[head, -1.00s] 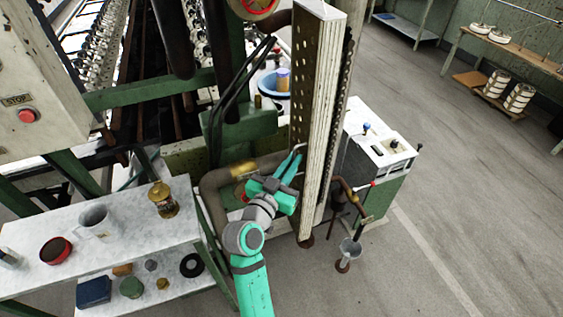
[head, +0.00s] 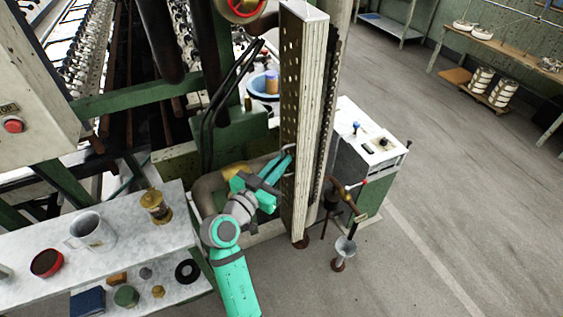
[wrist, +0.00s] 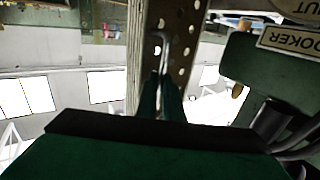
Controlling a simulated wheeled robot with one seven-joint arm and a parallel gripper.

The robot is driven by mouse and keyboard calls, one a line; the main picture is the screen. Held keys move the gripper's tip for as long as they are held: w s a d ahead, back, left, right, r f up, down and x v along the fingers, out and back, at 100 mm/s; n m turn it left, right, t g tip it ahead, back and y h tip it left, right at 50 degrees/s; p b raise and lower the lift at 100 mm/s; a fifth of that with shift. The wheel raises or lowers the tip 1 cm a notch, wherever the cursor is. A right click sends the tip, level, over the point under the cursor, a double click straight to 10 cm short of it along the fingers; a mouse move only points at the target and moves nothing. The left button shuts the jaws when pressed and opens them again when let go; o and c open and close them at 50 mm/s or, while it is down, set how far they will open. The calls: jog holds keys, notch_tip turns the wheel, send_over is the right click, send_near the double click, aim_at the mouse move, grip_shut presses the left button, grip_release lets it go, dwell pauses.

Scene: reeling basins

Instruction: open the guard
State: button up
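The guard (head: 312,120) is a tall, upright cream panel with a brown, perforated side, standing at the end of the machine. A thin metal handle (wrist: 162,42) sticks out from its perforated side. My gripper (head: 287,160) is at this handle, about halfway up the guard. In the wrist view, my gripper's two narrow fingers (wrist: 160,84) are close together with the handle's bar between them. The lower part of the handle is hidden by the fingers. The guard also shows in the wrist view (wrist: 142,30).
A marble-topped shelf (head: 112,262) with a mug, a brass pot and a red bowl stands left of my arm. A green and white cabinet (head: 372,150) and a metal funnel on a stand (head: 345,246) are right of the guard. Open floor lies farther right.

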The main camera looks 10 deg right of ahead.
jog(key=o, duration=0.4)
jog(key=shift+w+a+f+y, duration=0.1)
jog(key=shift+w+a+y, duration=0.1)
jog(key=shift+a, duration=0.25)
jog(key=shift+w+a+f+y, duration=0.1)
jog(key=shift+w+a, duration=0.1)
jog(key=shift+a, duration=0.25)
jog(key=shift+s+d+r, duration=0.1)
jog(key=shift+d, duration=0.05)
jog(key=shift+s+d, duration=0.1)
jog(key=shift+d, duration=0.1)
jog(key=v, duration=1.1)
jog(key=shift+d, duration=0.15)
